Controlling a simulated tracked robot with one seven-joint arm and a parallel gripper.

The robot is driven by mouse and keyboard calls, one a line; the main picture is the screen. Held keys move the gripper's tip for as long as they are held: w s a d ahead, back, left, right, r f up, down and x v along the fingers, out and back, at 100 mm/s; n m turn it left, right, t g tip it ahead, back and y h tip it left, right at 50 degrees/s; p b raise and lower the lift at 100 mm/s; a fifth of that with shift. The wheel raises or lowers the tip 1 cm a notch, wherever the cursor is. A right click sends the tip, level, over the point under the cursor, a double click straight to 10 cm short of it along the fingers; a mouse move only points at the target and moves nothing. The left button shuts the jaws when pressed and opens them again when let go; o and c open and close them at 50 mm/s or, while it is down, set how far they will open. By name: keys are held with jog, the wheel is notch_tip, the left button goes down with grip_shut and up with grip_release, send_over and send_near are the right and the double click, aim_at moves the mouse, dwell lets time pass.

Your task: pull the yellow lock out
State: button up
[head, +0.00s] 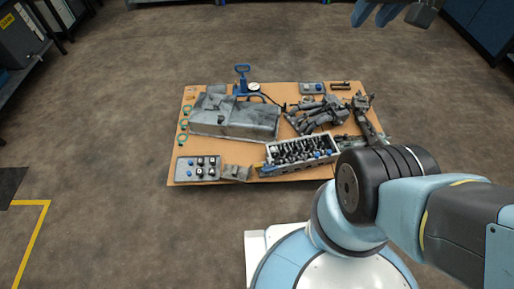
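I cannot make out a yellow lock clearly in the head view. A tiny yellowish spot shows near the left end of the grey crate (266,173), but it is too small to identify. My arm rises from the bottom and bends away to the right, out of the picture.
A brown board (215,92) on the floor carries a large grey metal cover (250,120), a blue hand pump (242,77), a knob panel (198,168) and dark machine parts (320,113). Blue and grey shapes (375,12) enter at top right. The floor to the left is clear.

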jog(key=w+d+f+n+h, duration=0.1)
jog(key=w+d+f+n, duration=0.3)
jog(key=w, duration=0.9)
jog(key=w+f+n+h, duration=0.2)
jog(key=w+f, duration=0.4)
jog(key=w, duration=0.7)
jog(key=w+a+f+n+y, duration=0.1)
jog(key=w+f+n, duration=0.1)
jog(key=w+f, duration=0.45)
jog(key=w+a+f+n+g, duration=0.1)
jog(key=w+f+n, duration=0.15)
jog(key=f, duration=0.65)
jog(key=w+a+f+n+y, duration=0.1)
jog(key=w+f, duration=0.4)
jog(key=f, duration=0.2)
jog(key=n+g+y, duration=0.5)
jog(key=n, duration=0.3)
send_near(259, 165)
jog(key=shift+y, duration=0.3)
jog(key=x, duration=0.9)
jog(key=shift+w+d, duration=0.15)
jog(key=shift+c, duration=0.3)
